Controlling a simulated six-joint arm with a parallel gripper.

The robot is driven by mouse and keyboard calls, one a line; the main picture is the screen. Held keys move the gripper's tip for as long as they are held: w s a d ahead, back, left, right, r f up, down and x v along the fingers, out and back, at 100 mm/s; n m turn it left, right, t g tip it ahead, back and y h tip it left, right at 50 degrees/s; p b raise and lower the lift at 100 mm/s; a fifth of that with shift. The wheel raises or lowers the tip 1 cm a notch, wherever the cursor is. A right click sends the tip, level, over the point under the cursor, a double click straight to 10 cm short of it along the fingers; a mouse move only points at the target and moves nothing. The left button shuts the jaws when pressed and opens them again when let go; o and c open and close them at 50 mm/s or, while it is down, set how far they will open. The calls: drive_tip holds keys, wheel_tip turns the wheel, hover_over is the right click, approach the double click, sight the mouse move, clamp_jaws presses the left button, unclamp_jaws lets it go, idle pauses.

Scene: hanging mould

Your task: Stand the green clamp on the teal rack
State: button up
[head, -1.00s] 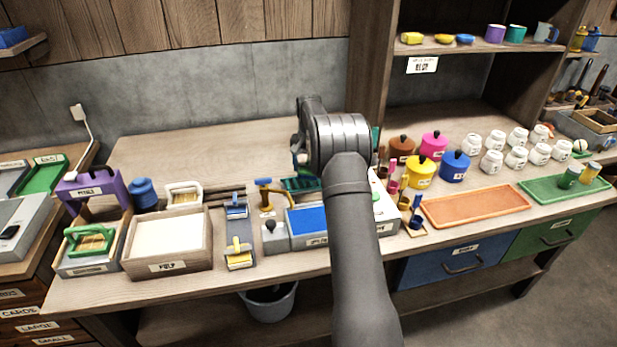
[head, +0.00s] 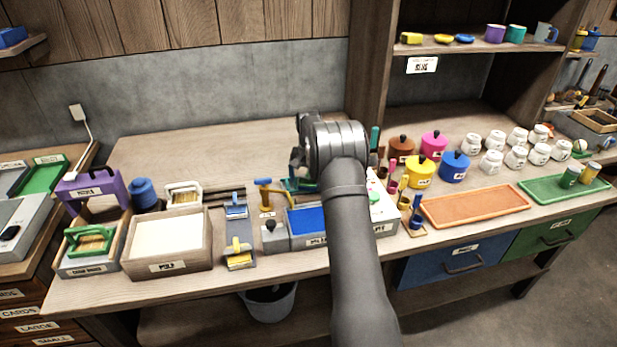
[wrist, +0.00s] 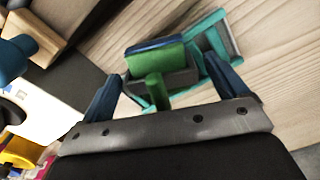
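The green clamp (wrist: 153,92) shows in the wrist view as a green stem and block with a dark blue top strip. It is at the teal rack (wrist: 216,28), beside or on its grey part; I cannot tell whether it rests there. My gripper (wrist: 166,74) has its two blue fingers wide apart, one on each side of the clamp's stem, with gaps to the stem. In the head view the teal rack (head: 296,185) is partly hidden by my wrist, and the clamp cannot be made out.
A blue-topped grey tray (head: 306,222) stands in front of the rack. Brown, yellow, pink and blue pots (head: 455,166) are to the right. The bench behind and left of my gripper is clear.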

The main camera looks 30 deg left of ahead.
wheel_tip(320, 180, up, 12)
drive_tip(key=shift+r, duration=0.2)
idle(0.4)
drive_tip(key=shift+f, duration=0.15)
drive_tip(key=shift+f, duration=4)
drive_tip(key=shift+f, duration=0.1)
